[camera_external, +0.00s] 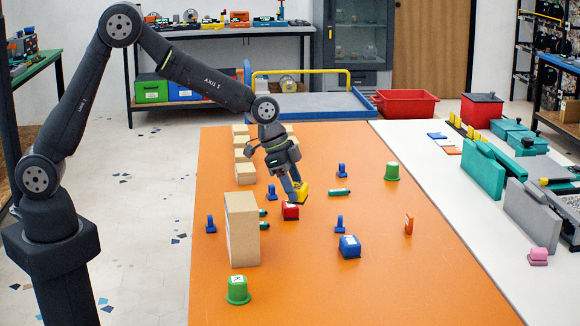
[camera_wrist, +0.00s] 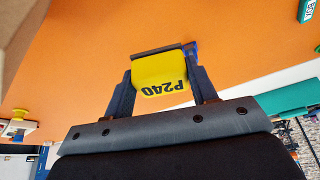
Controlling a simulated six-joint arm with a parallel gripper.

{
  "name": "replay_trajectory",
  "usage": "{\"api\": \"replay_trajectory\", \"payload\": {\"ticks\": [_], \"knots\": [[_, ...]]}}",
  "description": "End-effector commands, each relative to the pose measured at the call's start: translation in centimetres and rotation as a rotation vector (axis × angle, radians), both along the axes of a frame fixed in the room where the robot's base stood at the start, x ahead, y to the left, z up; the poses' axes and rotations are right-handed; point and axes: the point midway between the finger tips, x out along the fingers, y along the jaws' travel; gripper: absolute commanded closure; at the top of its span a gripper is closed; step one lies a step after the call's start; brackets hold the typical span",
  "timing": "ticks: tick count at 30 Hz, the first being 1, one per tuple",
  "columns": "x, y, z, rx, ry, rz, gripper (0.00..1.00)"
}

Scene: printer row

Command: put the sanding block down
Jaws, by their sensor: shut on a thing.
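The sanding block is yellow, marked P240, with a dark strip along its far edge in the wrist view (camera_wrist: 162,78). It also shows in the external view (camera_external: 302,188), partly hidden by a finger. My gripper (camera_external: 297,194) is shut on it, with one finger on each side in the wrist view (camera_wrist: 160,88). The block is over the orange table top (camera_external: 330,285), just behind a red block (camera_external: 290,211). I cannot tell whether it touches the table.
A tall tan box (camera_external: 242,230) stands left of my gripper, with smaller tan blocks (camera_external: 245,173) behind it. Blue pegs (camera_external: 340,222), a blue block (camera_external: 350,246) and green cups (camera_external: 238,290) are spread around. The orange table's front right is clear.

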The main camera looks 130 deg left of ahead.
Motion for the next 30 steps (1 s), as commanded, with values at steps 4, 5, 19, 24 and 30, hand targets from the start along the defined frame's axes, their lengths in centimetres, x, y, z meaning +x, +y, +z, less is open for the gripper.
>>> {"api": "replay_trajectory", "payload": {"ticks": [4, 5, 19, 24, 30], "knots": [[0.1, -1.0, -2.1, -0.004, 0.003, -0.017, 0.7], [0.1, -1.0, -2.7, -0.004, 0.004, -0.017, 0.7], [0.1, -0.9, -8.4, -0.002, 0.001, -0.016, 0.7], [0.1, -0.9, -10.1, 0.0, 0.0, -0.016, 0.7], [0.1, -0.9, -10.0, 0.0, 0.0, -0.016, 0.7]]}}
